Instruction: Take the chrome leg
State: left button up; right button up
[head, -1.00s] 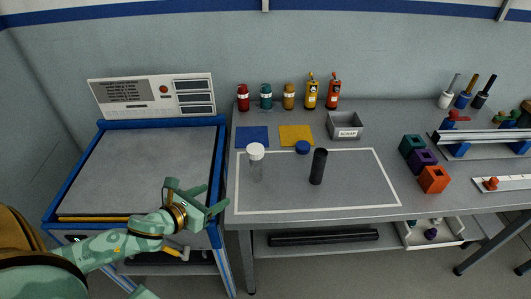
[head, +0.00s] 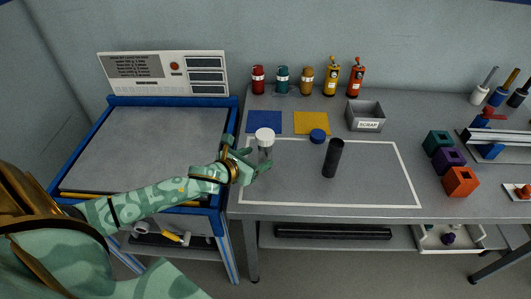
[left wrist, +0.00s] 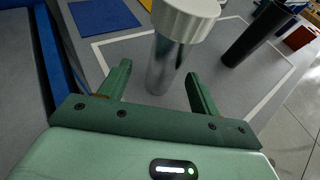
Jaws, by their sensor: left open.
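The chrome leg (head: 266,152) stands upright on the bench, a shiny cylinder with a white cap (head: 265,135) on top, inside the white outline at its left end. My left gripper (head: 260,160) is open, low over the bench and right at the leg, partly covering its lower part in the head view. In the left wrist view the leg (left wrist: 163,66) shows between the tips of the two open green fingers (left wrist: 159,76), apart from them. I cannot tell how far it is inside them. My right gripper is not in view.
A black cylinder (head: 332,158) with a dark top stands to the right, near a blue cap (head: 317,136). Blue (head: 264,121) and yellow (head: 312,122) mats and a scrap bin (head: 366,115) lie behind. A blue-framed platform (head: 150,143) stands left. The outline's right part is clear.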

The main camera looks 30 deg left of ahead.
aim_at(260, 156)
pick_arm(q)
jog(key=x, duration=0.2)
jog(key=b+x, duration=0.1)
jog(key=x, duration=0.1)
jog(key=shift+w+d, duration=0.1)
jog(key=shift+d, duration=0.15)
jog(key=shift+r, duration=0.1)
jog(key=c, duration=1.2)
jog(key=shift+r, duration=0.1)
